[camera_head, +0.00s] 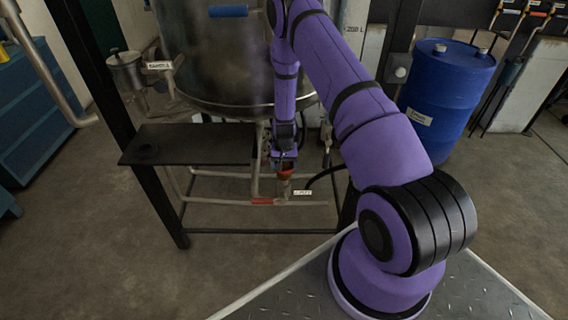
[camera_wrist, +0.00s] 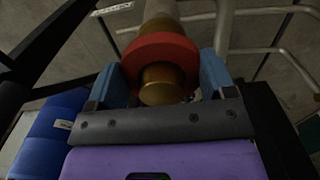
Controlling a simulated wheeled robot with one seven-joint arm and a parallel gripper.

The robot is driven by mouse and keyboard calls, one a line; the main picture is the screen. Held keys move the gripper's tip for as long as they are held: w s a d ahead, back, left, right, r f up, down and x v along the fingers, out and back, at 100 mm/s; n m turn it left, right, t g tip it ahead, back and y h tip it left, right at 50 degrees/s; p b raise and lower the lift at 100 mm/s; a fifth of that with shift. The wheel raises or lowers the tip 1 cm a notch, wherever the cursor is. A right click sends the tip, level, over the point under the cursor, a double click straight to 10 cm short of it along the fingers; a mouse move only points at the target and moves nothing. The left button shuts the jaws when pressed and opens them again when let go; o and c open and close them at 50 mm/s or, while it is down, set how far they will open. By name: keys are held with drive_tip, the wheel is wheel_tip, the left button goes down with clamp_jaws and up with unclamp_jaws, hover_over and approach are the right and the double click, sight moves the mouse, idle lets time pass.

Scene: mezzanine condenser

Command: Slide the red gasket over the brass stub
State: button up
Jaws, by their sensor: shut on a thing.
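The red gasket (camera_wrist: 160,58) is a thick ring between the two blue fingers of my gripper (camera_wrist: 168,76), which is shut on it. In the wrist view the brass stub (camera_wrist: 161,88) shows inside the ring, and its rounded end sticks out toward the camera. The gasket appears to be around the stub; whether it touches the stub all round cannot be told. In the head view my gripper (camera_head: 284,164) points down at the low pipework, with the gasket (camera_head: 285,173) small at its tips. The stub is mostly hidden there.
A large steel vessel (camera_head: 205,50) stands just behind my arm. A dark shelf (camera_head: 190,144) is left of the gripper. Pipes, a red handle (camera_head: 262,201), a small white label (camera_head: 303,192) and a black hose surround the spot. A blue drum (camera_head: 445,95) stands right.

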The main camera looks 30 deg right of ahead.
drive_tip(key=shift+f, duration=1.35)
drive_tip(key=o, duration=0.9)
drive_tip(key=shift+c, duration=0.2)
wheel_tip(320, 180, up, 11)
drive_tip(key=shift+f, duration=0.15)
